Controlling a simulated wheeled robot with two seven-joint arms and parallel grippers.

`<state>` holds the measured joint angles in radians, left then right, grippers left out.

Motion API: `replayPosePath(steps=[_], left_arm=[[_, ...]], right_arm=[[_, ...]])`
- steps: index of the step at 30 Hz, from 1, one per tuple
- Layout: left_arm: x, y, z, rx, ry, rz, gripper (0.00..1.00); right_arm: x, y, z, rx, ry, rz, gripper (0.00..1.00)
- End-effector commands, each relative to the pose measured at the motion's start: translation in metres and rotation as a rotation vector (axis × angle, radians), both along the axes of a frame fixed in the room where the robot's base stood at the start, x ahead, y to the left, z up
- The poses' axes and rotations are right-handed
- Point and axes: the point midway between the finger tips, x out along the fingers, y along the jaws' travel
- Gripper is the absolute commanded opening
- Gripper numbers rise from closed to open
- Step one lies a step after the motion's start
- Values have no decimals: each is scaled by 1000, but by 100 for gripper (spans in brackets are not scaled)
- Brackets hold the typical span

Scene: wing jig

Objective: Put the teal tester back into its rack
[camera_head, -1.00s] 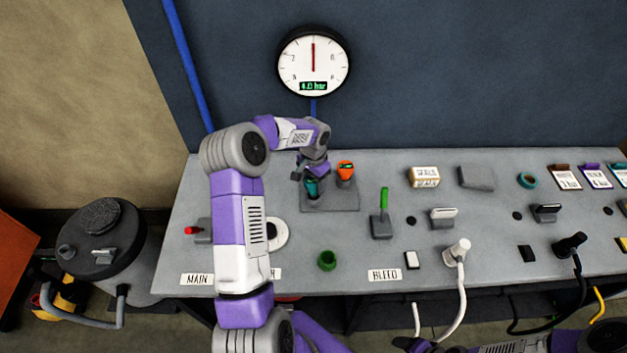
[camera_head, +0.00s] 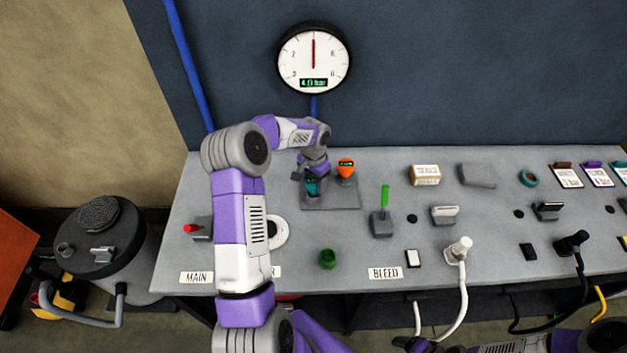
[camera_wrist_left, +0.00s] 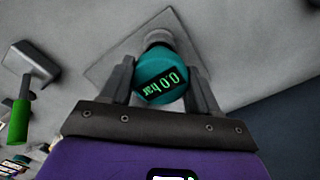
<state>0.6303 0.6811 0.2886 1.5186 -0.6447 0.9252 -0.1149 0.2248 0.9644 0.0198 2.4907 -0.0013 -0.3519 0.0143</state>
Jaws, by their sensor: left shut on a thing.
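The teal tester (camera_wrist_left: 162,70) is between the two fingers of my left gripper (camera_wrist_left: 160,88) in the left wrist view, its green display facing the camera. My left gripper is shut on it. In the head view the teal tester (camera_head: 312,186) shows as a small patch below my left gripper (camera_head: 311,178), at the left part of the grey rack plate (camera_head: 335,206). The gripper hides most of it there. I cannot tell whether its lower end is seated in the rack. My right gripper is not clearly in view.
An orange tester (camera_head: 346,168) stands in the rack close to the right of my left gripper. A green-handled lever (camera_head: 383,205) stands farther right. A green ring (camera_head: 327,259) lies in front. A wall gauge (camera_head: 313,60) reads 4.0 bar. My left arm crosses the bench's left part.

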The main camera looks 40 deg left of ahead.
Motion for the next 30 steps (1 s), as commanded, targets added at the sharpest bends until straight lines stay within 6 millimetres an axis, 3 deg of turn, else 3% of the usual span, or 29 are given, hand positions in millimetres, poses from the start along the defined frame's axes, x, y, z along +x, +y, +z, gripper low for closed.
replayPosePath(steps=[20, 21, 26, 30], left_arm=[[0, 0, -10, 1, -1, -1, 27], [0, 0, -10, 1, -1, -1, 67], [0, 0, -10, 1, -1, 0, 90], [0, 0, -10, 0, -1, 0, 90]], right_arm=[[0, 0, -8, 0, 0, 0, 78], [0, 0, -8, 0, 0, 0, 78], [0, 0, -8, 0, 0, 0, 78], [0, 0, -8, 0, 0, 0, 78]])
